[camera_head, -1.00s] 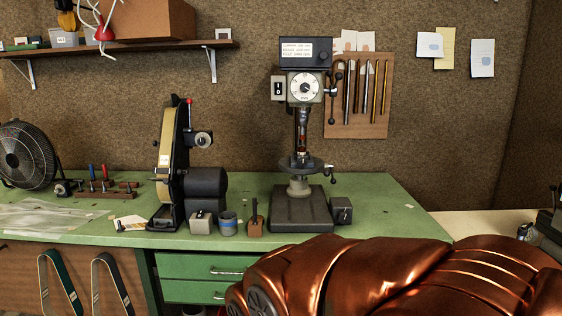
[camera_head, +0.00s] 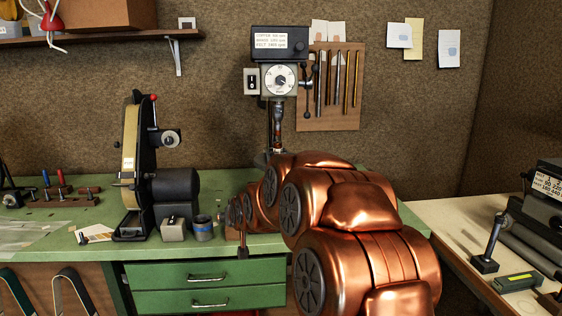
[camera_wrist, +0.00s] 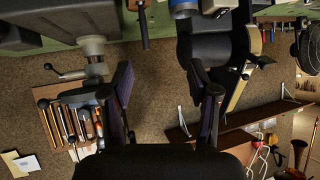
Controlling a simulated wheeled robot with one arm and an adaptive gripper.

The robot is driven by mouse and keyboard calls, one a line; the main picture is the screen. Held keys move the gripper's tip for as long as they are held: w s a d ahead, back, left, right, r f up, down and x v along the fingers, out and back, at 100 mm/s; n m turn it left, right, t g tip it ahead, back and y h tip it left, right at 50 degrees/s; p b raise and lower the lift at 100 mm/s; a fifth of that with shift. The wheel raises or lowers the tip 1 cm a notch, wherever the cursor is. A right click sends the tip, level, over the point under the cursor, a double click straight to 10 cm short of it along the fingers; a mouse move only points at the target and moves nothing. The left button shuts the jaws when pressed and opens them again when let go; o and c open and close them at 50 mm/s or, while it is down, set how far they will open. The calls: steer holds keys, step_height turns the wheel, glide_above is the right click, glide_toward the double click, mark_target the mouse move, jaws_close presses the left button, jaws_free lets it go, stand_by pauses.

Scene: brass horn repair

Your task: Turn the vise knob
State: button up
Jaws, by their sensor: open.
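My gripper (camera_wrist: 163,100) is open and empty in the wrist view, its two dark fingers wide apart. That view is upside down. I cannot make out a vise knob for certain in either view. The drill press (camera_head: 280,80) stands at the back of the green bench; my copper arm hides its table and base in the head view. In the wrist view its silver column (camera_wrist: 93,45) and a crank with a dark knob (camera_wrist: 50,68) show left of my fingers. The gripper is not clear in the head view.
A belt grinder (camera_head: 132,165) with a dark motor stands left of the arm. A small grey box (camera_head: 173,229) and a blue-grey cup (camera_head: 203,229) stand near the bench edge (camera_head: 60,247). A pale bench (camera_head: 450,225) with dark machinery (camera_head: 545,205) is at the right.

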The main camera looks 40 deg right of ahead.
steer(key=w+d+r+m+t+h, duration=0.1)
steer(key=d+r+m+t+h, duration=0.2)
steer(key=d, duration=0.8)
steer(key=w+d+r+m+t+h, duration=0.1)
steer(key=d+r+h, duration=0.35)
steer(key=d, duration=0.65)
steer(key=p+x, duration=0.3)
steer(key=x, duration=0.4)
steer(key=shift+w+y, duration=0.2)
steer(key=shift+y, duration=0.25)
steer(key=shift+r, duration=0.1)
jaws_close()
